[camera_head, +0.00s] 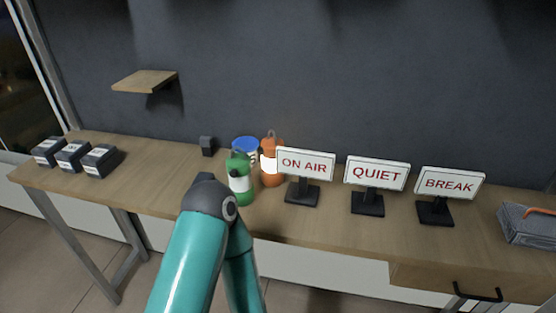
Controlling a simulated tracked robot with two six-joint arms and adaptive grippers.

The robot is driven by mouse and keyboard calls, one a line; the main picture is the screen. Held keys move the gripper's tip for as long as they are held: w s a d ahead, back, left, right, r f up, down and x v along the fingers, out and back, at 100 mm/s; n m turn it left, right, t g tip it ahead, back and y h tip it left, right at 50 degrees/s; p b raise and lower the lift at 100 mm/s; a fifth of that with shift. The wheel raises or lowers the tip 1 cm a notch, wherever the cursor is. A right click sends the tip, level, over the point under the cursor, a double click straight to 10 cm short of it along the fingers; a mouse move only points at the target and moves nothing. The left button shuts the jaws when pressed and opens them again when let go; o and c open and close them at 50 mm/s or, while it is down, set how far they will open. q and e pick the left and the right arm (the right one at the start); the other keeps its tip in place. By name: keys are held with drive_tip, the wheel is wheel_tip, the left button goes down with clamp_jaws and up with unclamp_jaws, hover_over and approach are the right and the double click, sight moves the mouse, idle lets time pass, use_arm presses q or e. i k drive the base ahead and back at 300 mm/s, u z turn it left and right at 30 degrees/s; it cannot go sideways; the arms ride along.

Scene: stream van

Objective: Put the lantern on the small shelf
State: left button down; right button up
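An orange lantern-like item (271,163) with a bright panel and a top loop stands upright on the wooden table, just left of the ON AIR sign. A green item (240,179) with a pale panel and a handle stands in front and to its left. I cannot tell for certain which one the task calls the lantern. The small wooden shelf (145,81) is on the dark wall at upper left, and its top is bare. One teal arm of mine rises from the bottom, its elbow in front of the table. Neither gripper is in view.
A blue-topped tub (246,149) stands behind the green item. ON AIR (305,164), QUIET (377,174) and BREAK (450,183) signs stand to the right, then a grey case (526,227). Dark boxes (72,156) sit at far left. The tabletop (150,175) between boxes and green item is mostly clear.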

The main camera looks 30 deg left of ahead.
sight(149, 82)
drive_tip(key=u, duration=0.25)
drive_tip(key=k, duration=0.7)
drive_tip(key=u, duration=0.85)
drive_tip(key=i, duration=0.4)
